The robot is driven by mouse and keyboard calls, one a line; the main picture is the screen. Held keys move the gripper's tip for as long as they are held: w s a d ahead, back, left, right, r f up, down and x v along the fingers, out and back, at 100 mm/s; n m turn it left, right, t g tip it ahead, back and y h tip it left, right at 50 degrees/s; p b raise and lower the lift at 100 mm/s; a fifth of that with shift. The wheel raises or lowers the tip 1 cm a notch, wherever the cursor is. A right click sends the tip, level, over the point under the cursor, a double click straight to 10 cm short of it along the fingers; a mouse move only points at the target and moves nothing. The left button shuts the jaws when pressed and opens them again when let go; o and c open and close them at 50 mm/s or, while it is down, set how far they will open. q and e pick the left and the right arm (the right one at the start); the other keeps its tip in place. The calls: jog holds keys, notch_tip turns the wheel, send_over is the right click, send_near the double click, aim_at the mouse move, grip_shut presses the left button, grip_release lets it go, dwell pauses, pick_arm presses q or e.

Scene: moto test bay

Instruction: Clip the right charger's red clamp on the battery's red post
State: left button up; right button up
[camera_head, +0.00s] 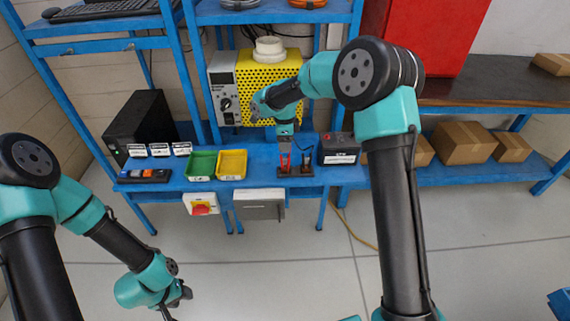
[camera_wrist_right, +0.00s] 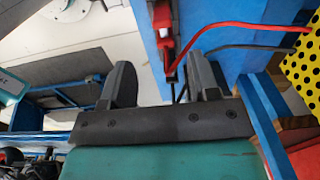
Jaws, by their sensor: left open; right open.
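A red clamp (camera_head: 284,164) stands in a dark holder (camera_head: 295,171) at the front of the blue bench, beside a darker clamp (camera_head: 306,165). My right gripper (camera_head: 284,143) is open just above the red clamp. In the right wrist view, the red clamp (camera_wrist_right: 163,30) with its red cable (camera_wrist_right: 240,25) shows beyond the open fingers (camera_wrist_right: 160,80), not gripped. My left gripper (camera_head: 180,295) is open and empty over the floor.
A yellow perforated unit (camera_head: 265,80) and a grey dial panel (camera_head: 223,90) stand behind. Green (camera_head: 201,165) and yellow (camera_head: 232,164) bins and a black case (camera_head: 140,120) are to the left. Cardboard boxes (camera_head: 465,143) are at right. My right arm crosses the bench view.

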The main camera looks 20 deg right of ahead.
aim_at(285, 156)
jog(key=shift+f, duration=2.2)
jog(key=shift+w+d+f, duration=0.1)
jog(key=shift+f, duration=1.25)
jog(key=shift+w+d+f, duration=0.1)
jog(key=shift+f, duration=1.2)
jog(key=c, duration=0.9)
jog(key=shift+r, duration=0.15)
jog(key=shift+c, duration=0.2)
